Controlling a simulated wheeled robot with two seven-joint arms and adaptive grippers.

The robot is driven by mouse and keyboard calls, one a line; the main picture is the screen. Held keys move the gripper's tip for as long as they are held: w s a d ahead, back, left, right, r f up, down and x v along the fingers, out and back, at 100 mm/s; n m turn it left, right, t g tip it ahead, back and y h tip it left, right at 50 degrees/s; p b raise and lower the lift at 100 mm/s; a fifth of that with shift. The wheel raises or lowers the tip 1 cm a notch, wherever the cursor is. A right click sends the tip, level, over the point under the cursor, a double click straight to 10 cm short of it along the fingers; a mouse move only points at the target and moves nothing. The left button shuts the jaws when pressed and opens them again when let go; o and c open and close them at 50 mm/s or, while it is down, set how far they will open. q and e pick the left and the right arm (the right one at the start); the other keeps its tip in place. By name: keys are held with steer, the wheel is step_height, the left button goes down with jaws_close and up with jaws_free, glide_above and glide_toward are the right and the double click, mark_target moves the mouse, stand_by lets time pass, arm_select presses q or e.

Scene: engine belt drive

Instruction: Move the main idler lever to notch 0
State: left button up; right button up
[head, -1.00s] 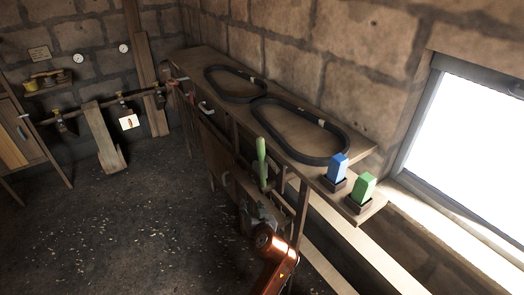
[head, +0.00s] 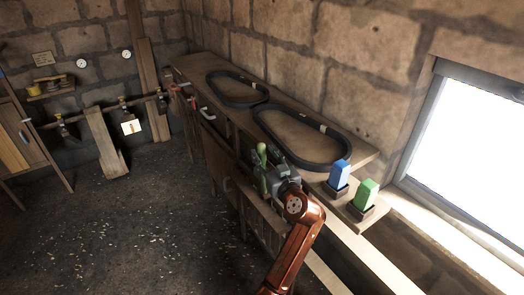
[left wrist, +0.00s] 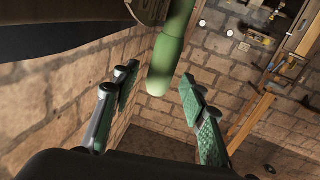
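A green lever handle (head: 262,152), which I take to be the main idler lever, stands at the front edge of the bench in the head view. My left gripper (head: 272,178) is right at it and covers its lower part. In the left wrist view the round green handle (left wrist: 172,50) comes down from the top between the two green-padded fingers of the left gripper (left wrist: 158,78). The fingers stand apart with gaps on both sides of the handle. The notches cannot be made out. My right gripper is in neither view.
Two black belts (head: 301,150) lie on the wooden bench (head: 230,112) along the stone wall. A blue block (head: 339,174) and a green block (head: 366,194) stand in dark holders at its near end. The floor left of the bench is mostly clear.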

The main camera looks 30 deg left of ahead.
arm_select(q)
steer(key=shift+x, duration=1.3)
steer(key=shift+c, duration=0.5)
jaws_close()
steer(key=shift+d, duration=0.1)
